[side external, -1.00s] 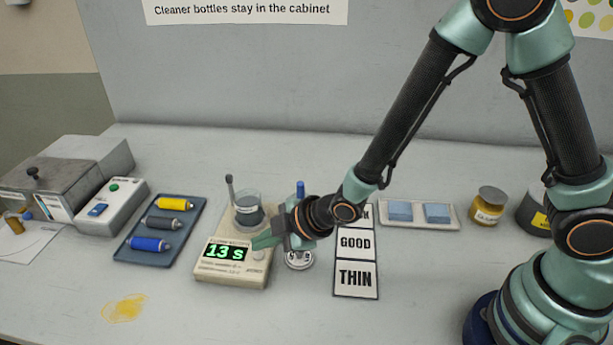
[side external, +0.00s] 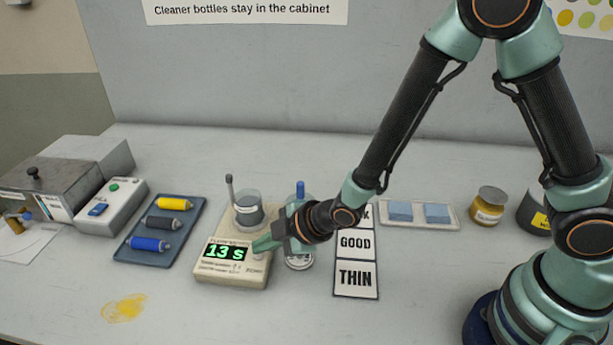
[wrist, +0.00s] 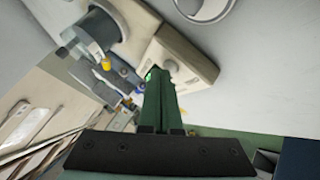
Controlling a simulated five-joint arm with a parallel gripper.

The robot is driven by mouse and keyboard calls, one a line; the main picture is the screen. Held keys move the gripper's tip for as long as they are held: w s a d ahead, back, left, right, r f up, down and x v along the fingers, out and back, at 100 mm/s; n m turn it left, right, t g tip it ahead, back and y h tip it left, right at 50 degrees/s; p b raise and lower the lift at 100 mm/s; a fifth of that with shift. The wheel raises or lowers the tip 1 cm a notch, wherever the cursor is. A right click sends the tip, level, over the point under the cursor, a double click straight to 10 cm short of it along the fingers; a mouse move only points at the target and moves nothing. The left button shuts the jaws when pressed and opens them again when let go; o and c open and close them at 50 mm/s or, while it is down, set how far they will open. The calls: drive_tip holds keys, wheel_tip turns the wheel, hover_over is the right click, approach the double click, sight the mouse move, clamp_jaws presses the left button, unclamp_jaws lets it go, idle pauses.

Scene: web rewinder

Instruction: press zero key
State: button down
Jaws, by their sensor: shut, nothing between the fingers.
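The beige meter (side external: 225,272) stands on the table with a green display (side external: 227,252) reading "13 s". A pale round key (side external: 259,256) sits right of the display; I cannot read a zero mark on it. My gripper (side external: 259,246) is shut and empty, its fingertips right at this key and partly covering it. I cannot tell whether they touch it. In the wrist view the shut fingers (wrist: 161,78) reach over the meter's face (wrist: 190,56), beside the round key (wrist: 171,66).
A blue tray (side external: 158,228) with several spools lies left. THICK/GOOD/THIN cards (side external: 356,262) lie right, near a tray of blue blocks (side external: 418,213) and a jar (side external: 488,206). The front table is mostly clear, with a yellow stain (side external: 124,308).

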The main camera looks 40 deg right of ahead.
drive_tip(key=shift+f, duration=0.2)
idle(0.3)
drive_tip(key=shift+r, duration=0.8)
drive_tip(key=shift+r, duration=2.5)
drive_tip(key=s+d+r+m+g+h, duration=0.1)
drive_tip(key=s+d+r+m+h, duration=0.15)
drive_tip(key=d+r+m, duration=0.5)
drive_tip(key=s+d+r+m+h, duration=0.1)
drive_tip(key=s+d+r+m, duration=0.3)
drive_tip(key=d, duration=0.6)
drive_tip(key=s+d+r+m+g, duration=0.1)
drive_tip(key=s+d+r+m, duration=0.2)
drive_tip(key=s+d, duration=0.2)
drive_tip(key=shift+s+r+h, duration=0.3)
drive_tip(key=shift+s+h, duration=0.1)
drive_tip(key=shift+h, duration=0.05)
